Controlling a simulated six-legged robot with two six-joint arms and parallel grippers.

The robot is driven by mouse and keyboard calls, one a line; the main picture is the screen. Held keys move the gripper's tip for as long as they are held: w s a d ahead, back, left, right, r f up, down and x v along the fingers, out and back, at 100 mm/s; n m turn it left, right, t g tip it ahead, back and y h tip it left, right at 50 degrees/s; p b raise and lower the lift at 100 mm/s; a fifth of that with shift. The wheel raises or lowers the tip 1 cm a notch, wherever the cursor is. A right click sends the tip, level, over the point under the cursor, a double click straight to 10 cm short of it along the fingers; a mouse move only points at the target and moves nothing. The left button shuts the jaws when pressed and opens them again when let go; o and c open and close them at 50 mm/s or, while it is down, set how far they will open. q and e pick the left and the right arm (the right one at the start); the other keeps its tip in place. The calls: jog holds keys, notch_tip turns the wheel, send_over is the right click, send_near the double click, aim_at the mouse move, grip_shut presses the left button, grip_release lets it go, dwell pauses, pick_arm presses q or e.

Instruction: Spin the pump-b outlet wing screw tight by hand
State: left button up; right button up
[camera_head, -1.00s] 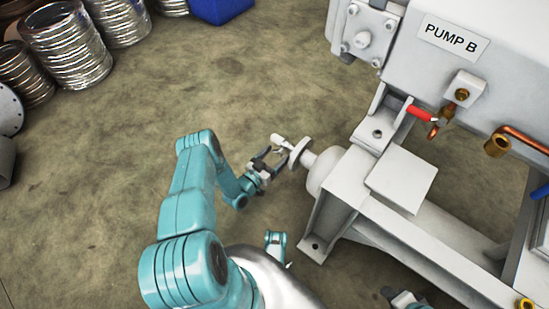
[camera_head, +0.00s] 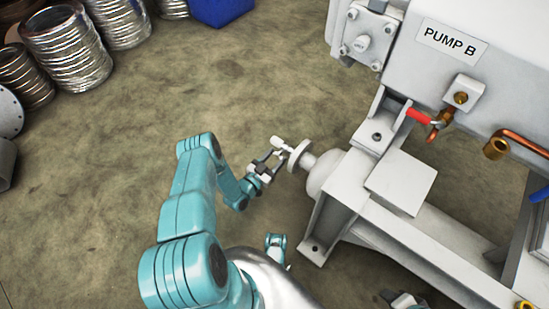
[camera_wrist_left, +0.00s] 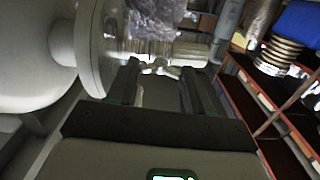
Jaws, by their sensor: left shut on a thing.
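Pump B (camera_head: 425,75) is a white machine at the right of the head view, with a labelled housing. Its pale outlet stub ends in a round flange (camera_head: 299,157) on the left side. The small wing screw sits at this flange joint, too small to make out in the head view. In the left wrist view the wing screw (camera_wrist_left: 160,68) shows between the fingertips, beside the large flange (camera_wrist_left: 92,45). My left gripper (camera_head: 272,158) reaches it from the lower left and is shut on it. The fingers (camera_wrist_left: 160,72) partly hide the screw.
A red-handled valve (camera_head: 418,116) and copper pipe ends (camera_head: 496,147) are on the pump's front. Several ribbed metal hoses (camera_head: 70,45) and a blue box (camera_head: 220,8) stand at the upper left. The floor (camera_head: 120,190) left of my arm is clear.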

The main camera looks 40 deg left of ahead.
pick_arm(q)
jog(key=shift+s+f+m+p, duration=0.1)
jog(key=shift+m+p, duration=0.3)
jog(key=shift+m, duration=2.1)
pick_arm(e)
jog(key=shift+s+a+r, duration=0.1)
jog(key=shift+s+r, duration=0.25)
jog(key=shift+r, duration=0.05)
pick_arm(q)
jog(key=o, duration=1.1)
jog(key=shift+c, duration=0.2)
pick_arm(e)
jog(key=shift+r, duration=0.1)
pick_arm(q)
jog(key=s+d+p, duration=0.2)
jog(key=s+p, duration=0.3)
jog(key=s, duration=1.1)
pick_arm(e)
jog(key=s+r+g, duration=0.1)
jog(key=s+r, duration=0.3)
jog(key=r, duration=0.1)
jog(key=shift+a+g, duration=0.35)
jog(key=shift+g, duration=0.05)
pick_arm(q)
jog(key=shift+s, duration=0.1)
